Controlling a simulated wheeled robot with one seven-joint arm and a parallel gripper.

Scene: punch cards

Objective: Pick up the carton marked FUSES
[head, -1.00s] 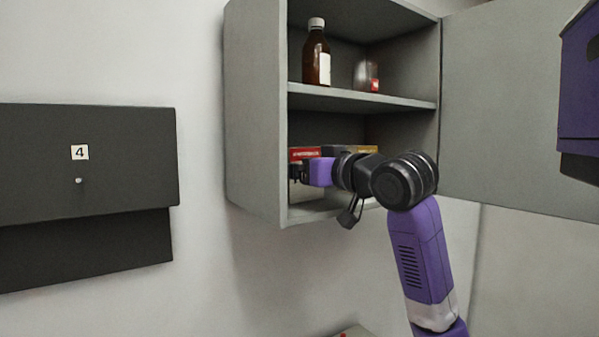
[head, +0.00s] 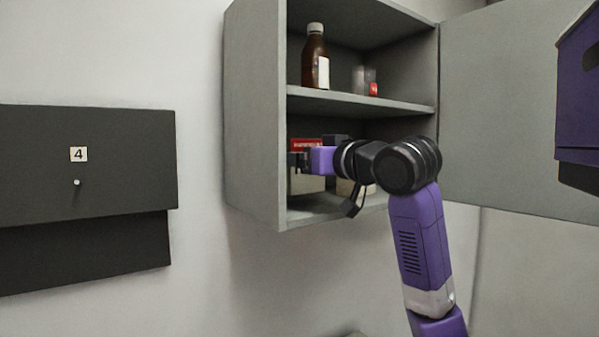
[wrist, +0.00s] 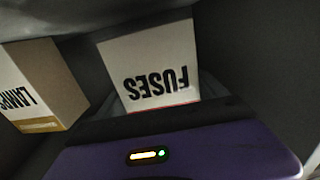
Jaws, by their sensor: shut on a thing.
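The FUSES carton has a pale body and a red top in the head view (head: 306,144), inside the lower compartment of the wall cabinet. In the wrist view its pale face (wrist: 150,62) shows the word FUSES upside down. My gripper (head: 298,162) is shut on the FUSES carton and holds it slightly above the compartment floor. The fingertips are partly hidden, and the carton's lower part is dim in the head view.
The LAMPS carton (wrist: 42,85) stands close beside it in the wrist view. The open cabinet (head: 255,120) has side walls and a shelf (head: 400,108) close above. A brown bottle (head: 315,58) and a small clear jar (head: 366,80) stand on that shelf. The door (head: 500,110) is open at right.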

